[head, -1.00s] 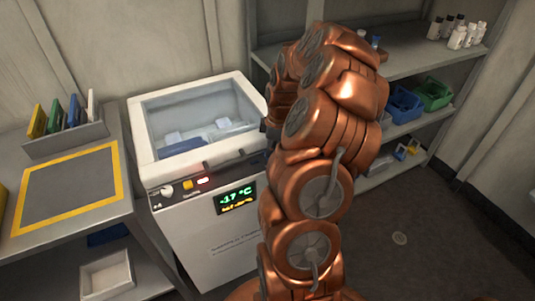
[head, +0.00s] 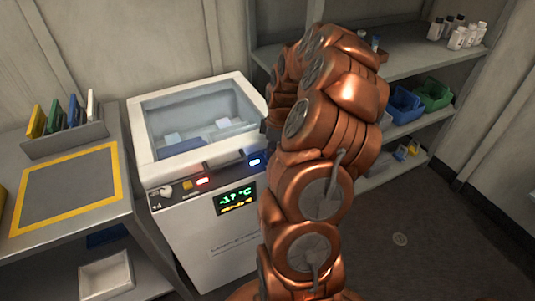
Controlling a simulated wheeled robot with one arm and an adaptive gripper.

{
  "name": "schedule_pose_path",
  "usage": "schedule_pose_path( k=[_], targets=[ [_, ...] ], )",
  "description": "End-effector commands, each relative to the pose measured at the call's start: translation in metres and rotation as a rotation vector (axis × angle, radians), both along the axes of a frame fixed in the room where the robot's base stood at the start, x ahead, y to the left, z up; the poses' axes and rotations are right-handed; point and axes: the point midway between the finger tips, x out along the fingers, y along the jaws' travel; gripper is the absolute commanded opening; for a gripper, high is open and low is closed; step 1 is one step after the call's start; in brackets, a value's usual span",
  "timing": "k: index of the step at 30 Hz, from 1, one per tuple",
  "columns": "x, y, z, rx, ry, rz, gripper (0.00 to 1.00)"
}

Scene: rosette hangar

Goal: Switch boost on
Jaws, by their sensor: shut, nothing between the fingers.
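The white chest freezer (head: 145,130) stands in the middle with its top basin open to view. Its front panel carries a white knob (head: 165,190), a small yellow button (head: 187,186), a red-lit switch (head: 203,181) and a blue-lit switch (head: 255,161) at the right end. A display (head: 236,199) below reads about -17 °C in green, with a yellow line under it. I cannot read a boost label. My gripper (head: 269,132) shows only as a dark sliver beside my copper arm, just above and right of the blue light. It is shut and empty; its fingertips are mostly hidden.
A grey bench (head: 130,205) with a yellow-framed mat and a rack of coloured panels (head: 65,137) stands at left. A shelf (head: 415,62) with bottles and blue and green bins stands behind at right. The floor at right is clear.

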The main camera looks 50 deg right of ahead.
Motion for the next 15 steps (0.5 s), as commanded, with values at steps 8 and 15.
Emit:
schedule_pose_path(
  k=[8, 15],
  targets=[
    [0.0, 0.0, 0.018, 0.0, 0.0, 0.0, 0.0],
    [0.001, -0.001, 0.034, -0.002, -0.003, -0.001, 0.0]
  ],
)
